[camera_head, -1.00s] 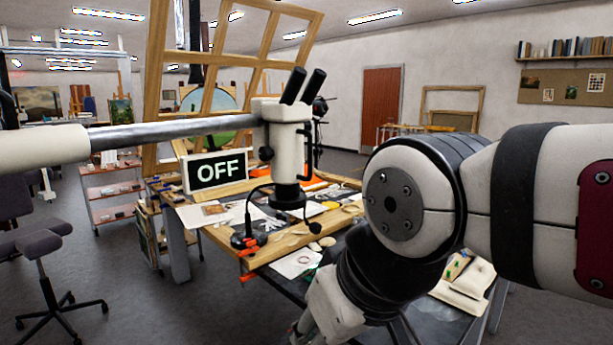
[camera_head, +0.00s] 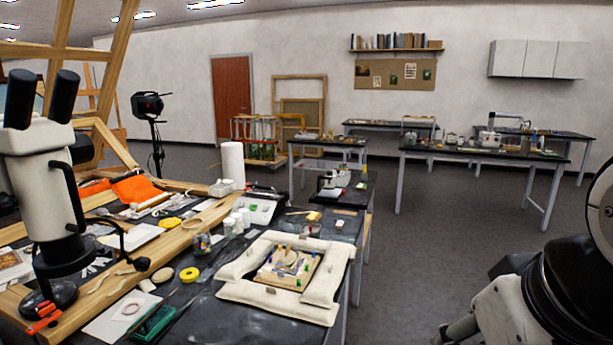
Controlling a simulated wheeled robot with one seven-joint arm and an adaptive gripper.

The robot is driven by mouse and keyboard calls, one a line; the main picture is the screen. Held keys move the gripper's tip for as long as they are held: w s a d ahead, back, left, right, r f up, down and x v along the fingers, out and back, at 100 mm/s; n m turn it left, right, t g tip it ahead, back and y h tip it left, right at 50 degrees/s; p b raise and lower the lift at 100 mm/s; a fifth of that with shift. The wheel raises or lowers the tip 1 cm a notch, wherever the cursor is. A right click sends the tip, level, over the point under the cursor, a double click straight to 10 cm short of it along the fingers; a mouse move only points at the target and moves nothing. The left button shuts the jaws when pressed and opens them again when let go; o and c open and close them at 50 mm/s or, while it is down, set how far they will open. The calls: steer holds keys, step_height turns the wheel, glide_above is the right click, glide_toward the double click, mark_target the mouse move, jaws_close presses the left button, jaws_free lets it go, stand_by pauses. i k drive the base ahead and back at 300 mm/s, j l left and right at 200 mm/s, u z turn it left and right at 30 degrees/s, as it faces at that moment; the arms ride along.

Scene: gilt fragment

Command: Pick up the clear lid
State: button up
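I cannot make out a clear lid for certain in the head view. A small clear jar (camera_head: 202,243) with coloured bits stands on the dark worktable (camera_head: 225,322), left of the white padded frame. Whether a lid sits on it is too small to tell. My arm shows at the lower right, bent down past the bottom edge, with open floor between it and the table. My gripper is not visible.
White padded cushions (camera_head: 270,314) surround a board with small pegs (camera_head: 288,268). White bottles (camera_head: 237,222), a paper roll (camera_head: 231,165) and yellow tape (camera_head: 190,274) stand nearby. A microscope (camera_head: 45,190) rises at left. Floor is clear right of the table.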

mark_target(338, 174)
steer(key=z, duration=0.7)
steer(key=i, duration=5.4)
steer(key=i+u, duration=0.15)
steer(key=i, duration=0.35)
steer(key=i+l+u, duration=0.15)
steer(key=i, duration=0.3)
steer(key=i+l+u, duration=0.1)
steer(key=i, duration=0.35)
steer(key=u, duration=2.2)
steer(key=l, duration=0.05)
